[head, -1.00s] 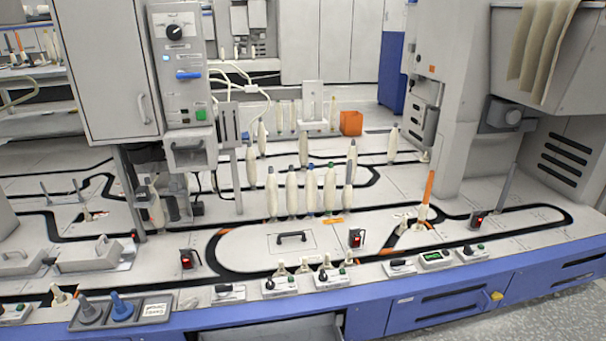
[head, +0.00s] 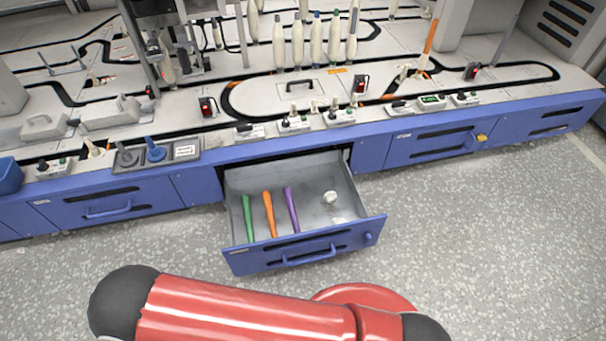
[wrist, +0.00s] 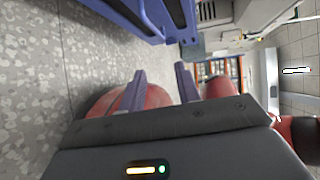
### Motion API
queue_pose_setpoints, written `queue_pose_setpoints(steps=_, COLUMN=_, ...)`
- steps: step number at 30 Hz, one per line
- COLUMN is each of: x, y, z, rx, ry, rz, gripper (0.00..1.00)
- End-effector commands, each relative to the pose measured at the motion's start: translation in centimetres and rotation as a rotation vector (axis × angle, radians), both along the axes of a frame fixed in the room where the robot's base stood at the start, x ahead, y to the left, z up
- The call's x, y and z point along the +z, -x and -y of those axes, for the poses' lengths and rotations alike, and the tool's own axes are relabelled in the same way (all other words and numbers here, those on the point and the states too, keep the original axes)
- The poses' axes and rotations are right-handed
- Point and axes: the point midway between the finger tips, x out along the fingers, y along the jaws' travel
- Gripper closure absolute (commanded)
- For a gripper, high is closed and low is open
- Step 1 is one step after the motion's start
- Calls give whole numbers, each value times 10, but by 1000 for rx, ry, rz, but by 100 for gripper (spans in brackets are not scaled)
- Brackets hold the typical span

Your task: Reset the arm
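My gripper (wrist: 160,84) shows in the wrist view with its two fingers apart and nothing between them. It is over the speckled floor, apart from the blue cabinet front (wrist: 125,12) at the top of that view. My red arm (head: 250,315) lies folded across the bottom of the head view. The gripper itself is out of the head view.
An open blue drawer (head: 371,222) juts out beyond my arm, holding green (head: 248,217), orange (head: 268,213) and purple (head: 291,208) tubes. Above it is the machine table (head: 400,150) with several cream bobbins. The floor (head: 480,240) to the right is clear.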

Motion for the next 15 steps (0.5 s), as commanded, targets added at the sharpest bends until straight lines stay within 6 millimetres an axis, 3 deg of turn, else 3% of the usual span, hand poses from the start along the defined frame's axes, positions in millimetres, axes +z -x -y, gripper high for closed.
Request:
queue_pose_setpoints(steps=8, x=61, y=-40, z=3, rx=-281, ry=-258, rz=107, gripper=67)
queue_pose_setpoints(steps=15, x=147, y=-92, z=34, rx=-736, ry=-629, rz=336, gripper=67)
